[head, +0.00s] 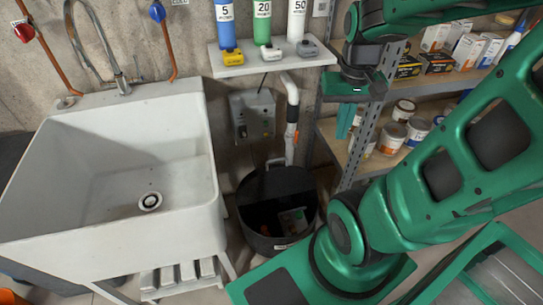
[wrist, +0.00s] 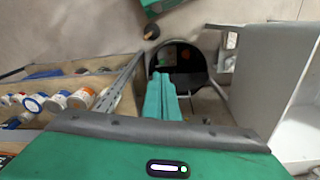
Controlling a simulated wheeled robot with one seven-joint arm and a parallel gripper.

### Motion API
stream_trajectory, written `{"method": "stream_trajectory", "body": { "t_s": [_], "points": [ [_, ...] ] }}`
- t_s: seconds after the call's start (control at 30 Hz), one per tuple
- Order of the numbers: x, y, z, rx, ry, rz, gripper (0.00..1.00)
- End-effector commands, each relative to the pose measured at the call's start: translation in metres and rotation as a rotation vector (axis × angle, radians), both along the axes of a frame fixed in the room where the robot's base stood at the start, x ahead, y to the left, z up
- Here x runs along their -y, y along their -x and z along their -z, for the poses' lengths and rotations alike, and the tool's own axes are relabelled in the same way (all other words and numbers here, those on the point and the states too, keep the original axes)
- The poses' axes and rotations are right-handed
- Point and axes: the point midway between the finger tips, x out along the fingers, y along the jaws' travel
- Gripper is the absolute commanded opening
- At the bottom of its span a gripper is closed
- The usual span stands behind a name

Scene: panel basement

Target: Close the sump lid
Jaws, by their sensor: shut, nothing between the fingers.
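The sump is a black round basin (head: 268,243) on the floor between the sink and the shelves in the head view. Its top is open and small parts show inside. A dark panel at its back looks like the raised lid (head: 273,183), though black on black makes its edge hard to tell. The sump (wrist: 204,78) also shows in the wrist view, beyond my fingers. My gripper (head: 349,122) is up and to the right of the sump, beside the shelf post, apart from the lid. In the wrist view its teal fingers (wrist: 161,98) are together and empty.
A white utility sink (head: 110,185) stands left of the sump. A white pipe (head: 291,115) rises behind it, beside a grey wall box (head: 253,117). A small shelf (head: 270,64) with filter tubes hangs above. Metal shelving (head: 368,125) with cans and boxes stands at the right.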

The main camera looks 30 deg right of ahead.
Motion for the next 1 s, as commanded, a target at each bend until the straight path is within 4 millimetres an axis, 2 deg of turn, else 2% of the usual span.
{"method": "stream_trajectory", "body": {
  "t_s": [0.03, 0.3, 0.47, 0.6, 0.8, 1.0],
  "points": [
    [0.005, -0.018, 0.008, 0.003, 0.015, -0.013, 0.00],
    [0.026, -0.116, 0.060, 0.080, 0.092, -0.086, 0.00],
    [0.029, -0.170, 0.101, 0.130, 0.118, -0.132, 0.00],
    [0.027, -0.213, 0.142, 0.180, 0.129, -0.168, 0.00],
    [0.016, -0.264, 0.207, 0.255, 0.131, -0.213, 0.00],
    [0.003, -0.295, 0.259, 0.318, 0.121, -0.238, 0.00]
  ]
}}
